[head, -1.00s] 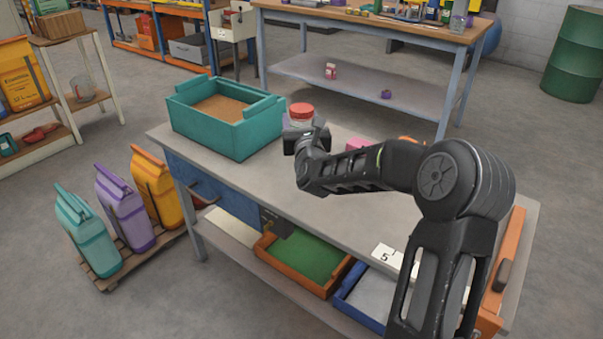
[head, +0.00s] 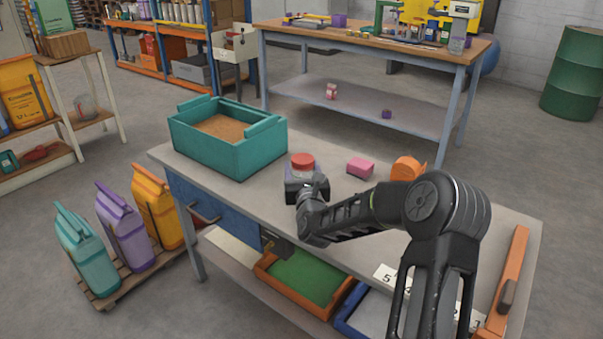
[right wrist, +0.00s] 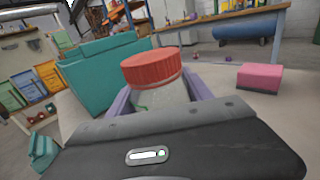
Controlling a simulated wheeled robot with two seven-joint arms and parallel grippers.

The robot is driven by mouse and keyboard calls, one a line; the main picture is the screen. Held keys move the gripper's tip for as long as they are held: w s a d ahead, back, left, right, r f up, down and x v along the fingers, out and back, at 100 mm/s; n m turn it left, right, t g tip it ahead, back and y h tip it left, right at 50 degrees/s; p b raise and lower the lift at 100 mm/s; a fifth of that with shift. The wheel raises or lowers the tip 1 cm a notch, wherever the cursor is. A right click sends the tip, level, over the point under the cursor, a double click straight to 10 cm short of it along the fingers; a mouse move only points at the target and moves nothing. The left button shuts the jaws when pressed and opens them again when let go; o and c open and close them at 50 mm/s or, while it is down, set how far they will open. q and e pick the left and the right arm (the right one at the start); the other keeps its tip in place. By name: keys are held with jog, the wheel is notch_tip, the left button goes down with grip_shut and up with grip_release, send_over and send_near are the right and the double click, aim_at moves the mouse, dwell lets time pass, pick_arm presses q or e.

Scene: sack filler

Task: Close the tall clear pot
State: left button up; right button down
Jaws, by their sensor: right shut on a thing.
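A clear pot with a red lid on top (head: 302,160) is at my right gripper (head: 304,178), over the grey bench (head: 270,185). In the right wrist view the red lid (right wrist: 152,66) sits on the clear body of the pot (right wrist: 160,97), slightly tilted in the picture. The purple fingers of my right gripper (right wrist: 158,100) are shut on the pot's body, one on each side, below the lid. The pot's lower part is hidden by the gripper. I cannot tell whether the lid is tight. My left gripper is not in view.
A teal box (head: 250,140) with brown contents stands left of the pot. A pink block (head: 360,168) and an orange object (head: 408,168) lie to its right on the bench. A bench (head: 375,40) with tools stands behind. The bench's near left part is clear.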

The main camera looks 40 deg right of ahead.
jog(key=shift+f, duration=0.45)
jog(key=shift+f, duration=0.1)
jog(key=shift+c, duration=2.1)
grip_release()
jog(key=shift+s+a, duration=0.15)
jog(key=shift+s, duration=0.05)
jog(key=v, duration=1.1)
jog(key=shift+s+a, duration=0.1)
jog(key=shift+s, duration=0.15)
